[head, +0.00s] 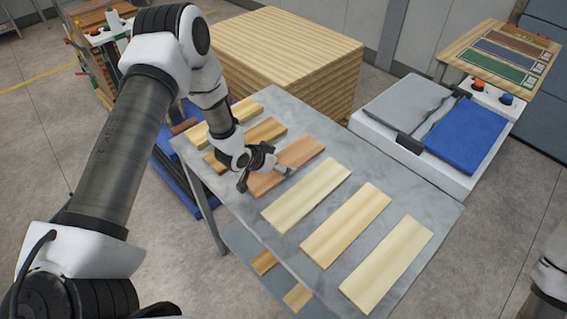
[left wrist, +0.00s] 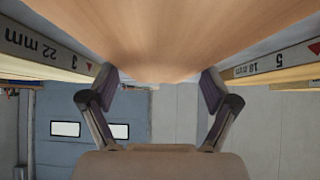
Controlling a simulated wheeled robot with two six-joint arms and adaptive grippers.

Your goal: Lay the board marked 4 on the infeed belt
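The reddish board (head: 305,150) lies on the grey table among other boards, with my left gripper (head: 266,176) over its near end. In the left wrist view a reddish-brown board (left wrist: 165,40) spans the gap between the left gripper's fingers (left wrist: 158,92), which are spread, one on each side; contact cannot be told. Grey labels beside it, upside down, read 3, 22 mm (left wrist: 45,50) and 5, 18 mm (left wrist: 280,62). No 4 is readable. No infeed belt can be identified for certain. My right gripper is out of view.
The grey table (head: 440,205) also holds pale boards (head: 305,195) and tan boards (head: 345,225). A stacked wood block (head: 290,50) stands behind. A white machine with a blue surface (head: 465,135) is at the right. My right arm shows at the lower right edge.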

